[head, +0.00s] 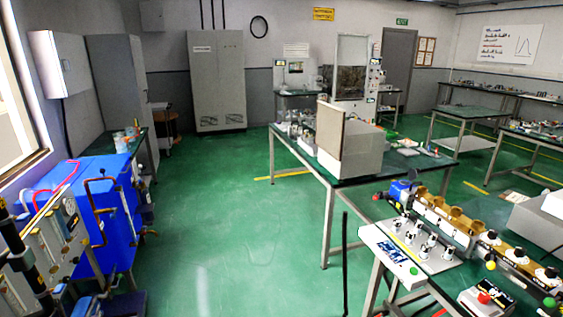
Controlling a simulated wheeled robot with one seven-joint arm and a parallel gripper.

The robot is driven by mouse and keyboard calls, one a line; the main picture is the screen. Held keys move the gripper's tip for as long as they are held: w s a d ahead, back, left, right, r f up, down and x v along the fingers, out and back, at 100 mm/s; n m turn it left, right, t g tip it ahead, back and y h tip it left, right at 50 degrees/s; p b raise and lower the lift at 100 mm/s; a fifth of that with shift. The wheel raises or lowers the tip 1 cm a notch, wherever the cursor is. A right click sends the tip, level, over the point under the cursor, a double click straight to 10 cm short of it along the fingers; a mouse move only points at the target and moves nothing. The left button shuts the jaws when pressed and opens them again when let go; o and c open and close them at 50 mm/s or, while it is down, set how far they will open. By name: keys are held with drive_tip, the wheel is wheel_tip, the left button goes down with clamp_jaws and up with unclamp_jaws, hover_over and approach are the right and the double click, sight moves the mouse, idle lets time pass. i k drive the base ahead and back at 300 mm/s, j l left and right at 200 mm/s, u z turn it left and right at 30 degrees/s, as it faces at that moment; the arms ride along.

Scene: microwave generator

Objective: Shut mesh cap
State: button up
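No mesh cap can be made out with certainty from this distance. A pale box (358,155) stands on the dark green table in the middle right. An upright tan panel (330,129) stands at its left front side, and I cannot tell whether it is a mesh or a hinged part. A bench (393,255) at the lower right carries a long row of brass-coloured and dark apparatus (443,213), with several small knobs on a white panel. My gripper is not in view.
Blue equipment (100,205) with hoses and gauges fills the lower left. Open green floor (215,220) lies between it and the middle table (300,160). A grey cabinet (216,82) stands at the back wall. A thin black upright bar (345,265) stands near the lower-right bench.

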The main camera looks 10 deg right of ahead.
sight(413, 172)
drive_tip(key=i+z, duration=0.3)
drive_tip(key=i, duration=0.35)
drive_tip(key=i+z, duration=0.3)
drive_tip(key=i, duration=0.35)
drive_tip(key=i+j+z, duration=0.3)
drive_tip(key=i, duration=0.35)
drive_tip(key=i+l, duration=0.2)
drive_tip(key=i, duration=0.25)
drive_tip(key=i+l, duration=0.2)
drive_tip(key=i, duration=0.3)
drive_tip(key=i+l, duration=0.2)
drive_tip(key=i, duration=0.25)
drive_tip(key=z, duration=0.05)
